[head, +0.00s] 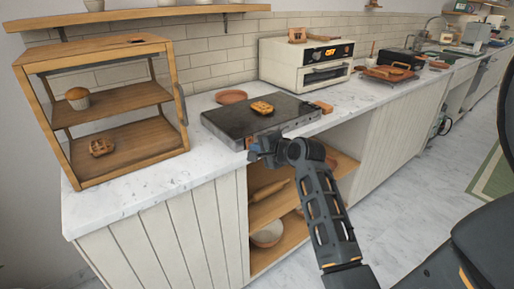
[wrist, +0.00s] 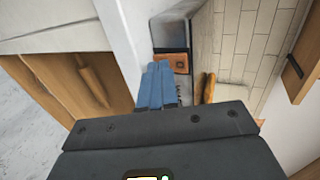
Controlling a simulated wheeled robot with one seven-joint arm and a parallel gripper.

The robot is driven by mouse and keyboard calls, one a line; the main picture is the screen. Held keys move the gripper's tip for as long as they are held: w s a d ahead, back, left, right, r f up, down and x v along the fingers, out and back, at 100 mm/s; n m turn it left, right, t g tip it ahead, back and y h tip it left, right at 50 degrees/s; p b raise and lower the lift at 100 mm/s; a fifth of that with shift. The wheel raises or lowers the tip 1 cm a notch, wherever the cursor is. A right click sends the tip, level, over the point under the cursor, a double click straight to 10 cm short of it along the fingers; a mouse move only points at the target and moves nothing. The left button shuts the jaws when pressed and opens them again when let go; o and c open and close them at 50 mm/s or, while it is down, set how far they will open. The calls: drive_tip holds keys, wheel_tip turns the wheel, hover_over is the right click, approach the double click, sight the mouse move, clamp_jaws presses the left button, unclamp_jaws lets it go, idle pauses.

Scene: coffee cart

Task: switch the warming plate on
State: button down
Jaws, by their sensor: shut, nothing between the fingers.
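The warming plate (head: 228,122) is a dark flat slab with a grey front face, on the white counter in the head view. A brown waffle-like pastry (head: 262,107) lies on top of it. My gripper (head: 254,153) is at the front left corner of the plate, low by its front face; I cannot tell whether it touches. In the wrist view its blue fingers (wrist: 158,68) are together with nothing between them. Small marks show just right of the fingers there.
A wooden display case (head: 28,60) stands left of the plate, and a terracotta dish (head: 231,97) behind it. A small wooden block (head: 322,107) is at its right end. A cream oven (head: 282,67) stands further right. Open shelves (head: 262,212) lie below the counter.

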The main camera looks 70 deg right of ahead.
drive_tip(key=shift+w+d+f, duration=0.1)
drive_tip(key=shift+w, duration=0.1)
idle(0.3)
drive_tip(key=shift+p, duration=0.3)
drive_tip(key=shift+r+p, duration=0.9)
drive_tip(key=shift+f, duration=0.1)
